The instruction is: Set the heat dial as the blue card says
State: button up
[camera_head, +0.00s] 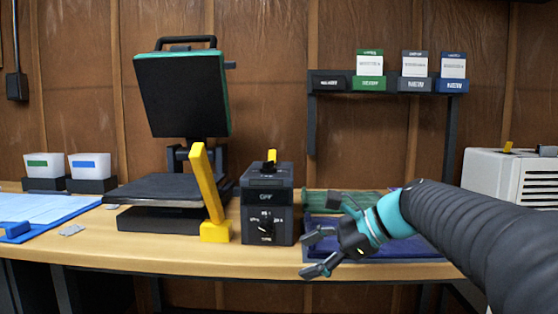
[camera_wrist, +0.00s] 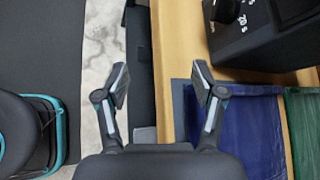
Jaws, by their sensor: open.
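The heat dial (camera_head: 266,225) is a round black knob on the front of a dark control box (camera_head: 253,207); a display above it reads OFF. The dial's pointer setting is too small to read.
A heat press (camera_head: 183,95) stands open left of the box, with a yellow lever (camera_head: 207,185) between them. Blue cloth (camera_head: 395,246) and green cloth (camera_head: 325,198) lie right of the box. A white machine (camera_head: 508,175) stands at far right. Bare bench shows along the front edge.

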aim_at(271, 165)
jog(key=w+r+m+y, duration=0.1)
jog(key=r, duration=0.1)
jog(key=w+d+r+m+y+p, duration=0.1)
jog(key=w+r, duration=0.1)
jog(key=w+r+m+t, duration=0.1)
jog(key=w+r, duration=0.1)
jog(key=shift+d+r+y, duration=0.25)
jog(key=shift+y, duration=0.15)
jog(key=w+d+r+m+t+y+p, duration=0.2)
jog(key=w+d+r+m+y, duration=0.15)
jog(key=w+r, duration=0.35)
jog(key=x, duration=0.8)
jog(key=s+x, duration=0.1)
jog(key=x, duration=0.3)
jog(key=shift+a+r, duration=0.15)
jog(key=shift+a, duration=0.45)
